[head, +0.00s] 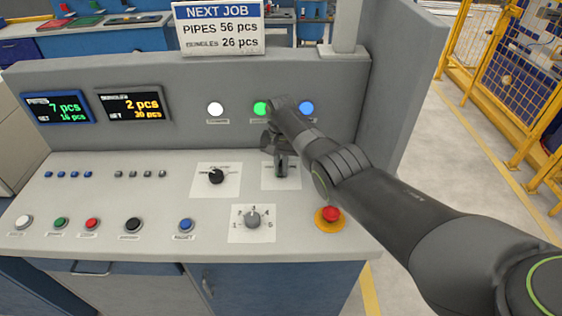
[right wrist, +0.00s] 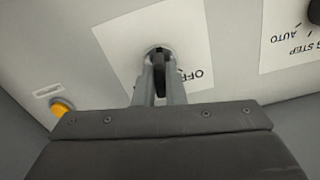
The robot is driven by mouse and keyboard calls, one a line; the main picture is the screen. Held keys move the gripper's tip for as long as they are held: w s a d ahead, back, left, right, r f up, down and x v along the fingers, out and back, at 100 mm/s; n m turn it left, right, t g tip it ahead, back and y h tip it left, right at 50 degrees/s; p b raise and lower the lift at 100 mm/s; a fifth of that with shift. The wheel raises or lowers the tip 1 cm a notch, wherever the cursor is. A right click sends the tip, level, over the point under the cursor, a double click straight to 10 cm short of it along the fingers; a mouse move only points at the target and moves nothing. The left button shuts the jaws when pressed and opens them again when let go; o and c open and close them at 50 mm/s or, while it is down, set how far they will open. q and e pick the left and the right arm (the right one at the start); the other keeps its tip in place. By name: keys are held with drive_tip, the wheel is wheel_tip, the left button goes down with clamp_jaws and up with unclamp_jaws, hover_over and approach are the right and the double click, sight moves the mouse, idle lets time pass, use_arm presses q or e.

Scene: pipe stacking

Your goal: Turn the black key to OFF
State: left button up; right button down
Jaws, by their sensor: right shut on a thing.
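The black key (right wrist: 159,75) stands in a round lock on a white label plate (right wrist: 130,45) in the right wrist view. In the head view my right gripper (head: 281,170) reaches down over the key's plate (head: 268,183) and hides the key. My left gripper is not in view.
A black selector knob (head: 216,176) sits left of the key plate, and a numbered grey dial (head: 252,219) sits in front. A red emergency button (head: 330,214) is near the right front. Lamps and two displays (head: 133,105) line the back panel.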

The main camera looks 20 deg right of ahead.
drive_tip(key=n, duration=0.5)
drive_tip(key=shift+n, duration=0.3)
drive_tip(key=n, duration=0.5)
drive_tip(key=shift+n+p, duration=0.3)
drive_tip(key=c, duration=1.5)
unclamp_jaws()
